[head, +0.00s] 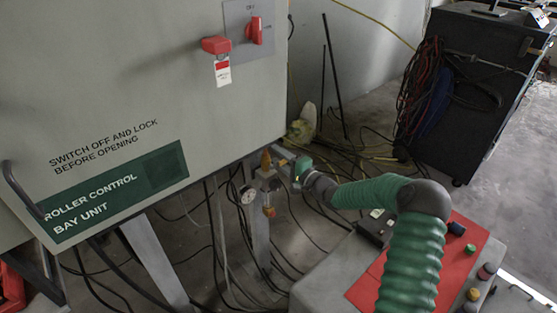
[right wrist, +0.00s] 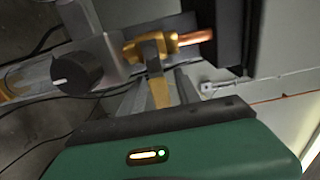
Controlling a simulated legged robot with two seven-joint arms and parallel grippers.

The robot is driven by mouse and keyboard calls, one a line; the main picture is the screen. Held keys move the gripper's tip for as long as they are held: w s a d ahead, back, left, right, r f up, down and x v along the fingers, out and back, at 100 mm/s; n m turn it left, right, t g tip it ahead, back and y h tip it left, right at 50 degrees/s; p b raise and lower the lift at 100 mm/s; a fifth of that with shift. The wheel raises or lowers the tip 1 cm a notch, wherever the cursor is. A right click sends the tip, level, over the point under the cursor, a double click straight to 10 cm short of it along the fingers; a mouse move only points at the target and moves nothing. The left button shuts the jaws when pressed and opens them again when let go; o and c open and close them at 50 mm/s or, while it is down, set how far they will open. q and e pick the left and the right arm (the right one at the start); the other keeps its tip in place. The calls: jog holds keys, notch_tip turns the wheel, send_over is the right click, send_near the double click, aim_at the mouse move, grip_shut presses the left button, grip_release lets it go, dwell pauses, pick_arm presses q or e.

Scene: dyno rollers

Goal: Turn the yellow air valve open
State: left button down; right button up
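The yellow air valve (head: 266,161) is on brass pipework below the right lower corner of the grey cabinet. In the right wrist view its brass body (right wrist: 152,46) joins a copper-coloured pipe, and its yellow lever (right wrist: 159,92) points towards my gripper. My right gripper (head: 284,157) reaches the valve from the right. In the right wrist view its grey fingers (right wrist: 158,91) lie on both sides of the lever. I cannot tell whether they touch or grip it. My left gripper is not in view.
Cables (head: 295,225) cover the floor. A dark cart (head: 465,80) stands back right, and a red mat (head: 455,262) lies at front right.

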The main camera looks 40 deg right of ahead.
jog(key=shift+c, duration=0.3)
grip_shut()
jog(key=shift+f, duration=0.25)
dwell(1.0)
